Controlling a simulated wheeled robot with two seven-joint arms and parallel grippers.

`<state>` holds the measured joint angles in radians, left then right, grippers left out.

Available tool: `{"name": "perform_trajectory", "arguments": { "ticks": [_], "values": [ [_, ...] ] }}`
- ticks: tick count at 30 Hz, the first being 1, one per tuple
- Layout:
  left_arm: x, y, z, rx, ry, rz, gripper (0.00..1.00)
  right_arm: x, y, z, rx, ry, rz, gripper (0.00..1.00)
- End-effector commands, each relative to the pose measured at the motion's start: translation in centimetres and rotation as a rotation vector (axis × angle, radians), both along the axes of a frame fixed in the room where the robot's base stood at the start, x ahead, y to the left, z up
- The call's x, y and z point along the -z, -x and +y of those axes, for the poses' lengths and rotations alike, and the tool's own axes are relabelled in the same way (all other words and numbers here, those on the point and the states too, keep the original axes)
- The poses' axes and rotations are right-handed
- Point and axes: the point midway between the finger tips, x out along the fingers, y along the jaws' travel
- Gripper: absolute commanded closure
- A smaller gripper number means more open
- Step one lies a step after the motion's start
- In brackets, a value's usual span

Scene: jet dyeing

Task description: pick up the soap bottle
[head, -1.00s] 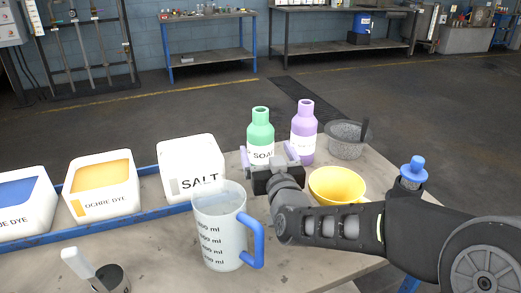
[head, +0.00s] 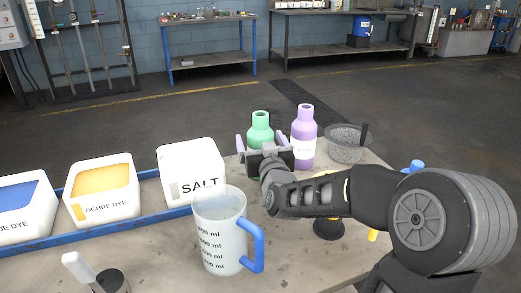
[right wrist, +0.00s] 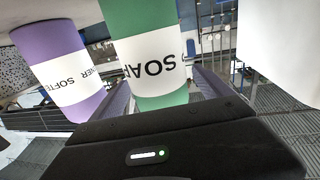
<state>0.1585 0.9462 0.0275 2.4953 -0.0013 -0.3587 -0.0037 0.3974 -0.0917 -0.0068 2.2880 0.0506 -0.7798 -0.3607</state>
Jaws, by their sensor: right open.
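The soap bottle is green with a white label and stands upright near the far edge of the table; its top (head: 259,128) shows above my right gripper in the head view. My right gripper (head: 263,145) is open in front of the bottle and hides its label and lower part. In the right wrist view the soap bottle (right wrist: 150,50) appears upside down between the two purple fingers (right wrist: 160,92). I cannot tell whether the fingers touch it. My left gripper is not in view.
A salt tub (head: 190,170) and a measuring jug (head: 217,235) stand on the left. A yellow bowl is mostly hidden behind my arm.

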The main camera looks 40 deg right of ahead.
Motion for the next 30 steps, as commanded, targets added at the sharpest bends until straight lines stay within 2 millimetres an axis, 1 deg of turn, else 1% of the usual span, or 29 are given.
{"name": "perform_trajectory", "arguments": {
  "ticks": [17, 30],
  "values": [
    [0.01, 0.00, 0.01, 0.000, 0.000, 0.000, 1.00, -0.02, 0.00, -0.02, 0.000, 0.000, -0.001, 0.10],
    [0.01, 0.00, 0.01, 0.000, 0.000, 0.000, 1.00, -0.02, 0.00, -0.02, 0.000, 0.000, -0.001, 0.46]
  ]
}}
